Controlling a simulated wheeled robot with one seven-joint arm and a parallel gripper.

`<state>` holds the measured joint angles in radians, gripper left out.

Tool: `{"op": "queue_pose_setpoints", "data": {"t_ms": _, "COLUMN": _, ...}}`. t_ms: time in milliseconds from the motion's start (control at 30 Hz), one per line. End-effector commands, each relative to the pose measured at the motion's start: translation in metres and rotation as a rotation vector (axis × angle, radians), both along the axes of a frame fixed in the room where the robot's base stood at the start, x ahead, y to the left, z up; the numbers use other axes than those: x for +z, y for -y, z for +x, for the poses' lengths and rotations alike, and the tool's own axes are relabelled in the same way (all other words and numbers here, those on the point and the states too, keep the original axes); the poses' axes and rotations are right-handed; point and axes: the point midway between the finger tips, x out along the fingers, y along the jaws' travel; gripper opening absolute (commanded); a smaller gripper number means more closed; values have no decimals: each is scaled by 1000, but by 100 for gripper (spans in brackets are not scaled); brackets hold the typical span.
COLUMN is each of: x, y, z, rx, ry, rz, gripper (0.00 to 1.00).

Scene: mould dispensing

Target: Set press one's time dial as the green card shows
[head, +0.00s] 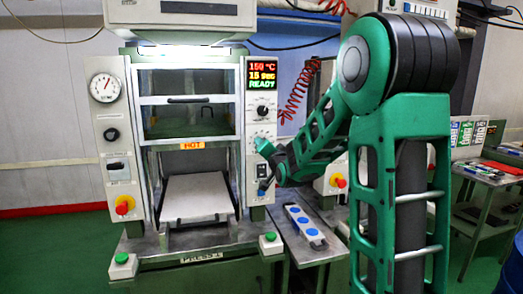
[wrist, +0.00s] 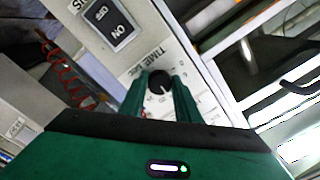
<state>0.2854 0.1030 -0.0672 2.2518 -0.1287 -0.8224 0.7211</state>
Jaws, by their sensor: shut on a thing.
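Press one (head: 190,150) stands at left in the head view, labelled PRESS 1. Its display (head: 262,75) appears to read 150 °C, 15 sec and READY. The time dial (wrist: 159,81) is a black knob with a pale mark, on a white panel lettered TIME, in the wrist view. My gripper (wrist: 162,92) is shut on the dial, a green finger on each side. In the head view my gripper (head: 264,148) is at the right panel and hides this dial. A greenish card (head: 466,134) stands at far right, too small to read.
Another black knob (head: 262,110) sits above my gripper. An ON/OFF switch (wrist: 109,22) is close by in the wrist view. A lit HOT sign (head: 192,146) is above the open press bay. A tray with blue round pieces (head: 304,225) lies at the right.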

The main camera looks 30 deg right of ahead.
Motion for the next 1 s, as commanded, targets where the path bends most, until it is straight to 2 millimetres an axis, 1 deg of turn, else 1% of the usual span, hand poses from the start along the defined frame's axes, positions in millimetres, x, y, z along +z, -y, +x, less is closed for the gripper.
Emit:
{"op": "queue_pose_setpoints", "data": {"t_ms": 33, "x": -2, "y": -2, "z": 0, "rx": 3, "ry": 6, "rz": 43, "gripper": 7}}
{"op": "queue_pose_setpoints", "data": {"t_ms": 200, "x": -3, "y": -3, "z": 0, "rx": 3, "ry": 47, "rz": 187, "gripper": 7}}
{"op": "queue_pose_setpoints", "data": {"t_ms": 500, "x": -3, "y": -3, "z": 0, "rx": 1, "ry": 102, "rz": 383, "gripper": 7}}
{"op": "queue_pose_setpoints", "data": {"t_ms": 733, "x": -3, "y": -2, "z": 0, "rx": 0, "ry": 123, "rz": 463, "gripper": 7}}
{"op": "queue_pose_setpoints", "data": {"t_ms": 1000, "x": -4, "y": -2, "z": 0, "rx": -1, "ry": 130, "rz": 492, "gripper": 7}}
